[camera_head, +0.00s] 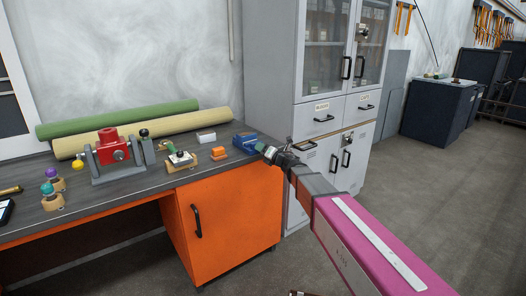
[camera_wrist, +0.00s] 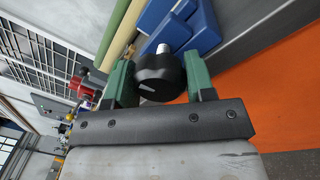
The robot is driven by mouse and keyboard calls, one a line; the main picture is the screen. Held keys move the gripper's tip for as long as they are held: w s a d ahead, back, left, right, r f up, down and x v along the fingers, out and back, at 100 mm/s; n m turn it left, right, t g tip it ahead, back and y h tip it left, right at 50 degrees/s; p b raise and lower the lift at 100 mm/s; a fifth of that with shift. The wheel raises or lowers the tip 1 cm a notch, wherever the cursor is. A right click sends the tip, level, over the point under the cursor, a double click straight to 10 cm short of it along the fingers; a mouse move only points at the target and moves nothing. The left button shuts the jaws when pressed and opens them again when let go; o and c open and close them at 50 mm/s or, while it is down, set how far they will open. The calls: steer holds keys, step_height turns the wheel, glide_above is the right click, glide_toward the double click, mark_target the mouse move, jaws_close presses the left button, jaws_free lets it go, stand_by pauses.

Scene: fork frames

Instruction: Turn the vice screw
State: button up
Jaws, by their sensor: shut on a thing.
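The blue vice (camera_head: 247,142) sits at the right end of the dark workbench, by the grey cabinet. In the wrist view its blue body (camera_wrist: 203,27) fills the top, and a short pale shaft joins it to a round black knob (camera_wrist: 158,78), the vice screw's head. A light pointer mark shows on the knob's face. My gripper (camera_head: 267,152) reaches the vice from the right. In the wrist view my gripper (camera_wrist: 161,82) has its two green fingers on either side of the knob, shut on it. The knob is hidden by my gripper in the head view.
The bench (camera_head: 95,205) also carries a red device (camera_head: 113,150) on a grey stand, an orange block (camera_head: 218,153), and green and tan rolls (camera_head: 150,134) at the back. An orange cupboard (camera_head: 230,215) is below. The grey cabinet (camera_head: 275,60) stands close behind my arm.

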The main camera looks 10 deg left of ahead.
stand_by(0.4)
steer(key=o, duration=0.9)
steer(key=shift+d, duration=0.1)
steer(key=v, duration=1)
steer(key=shift+s+d, duration=0.25)
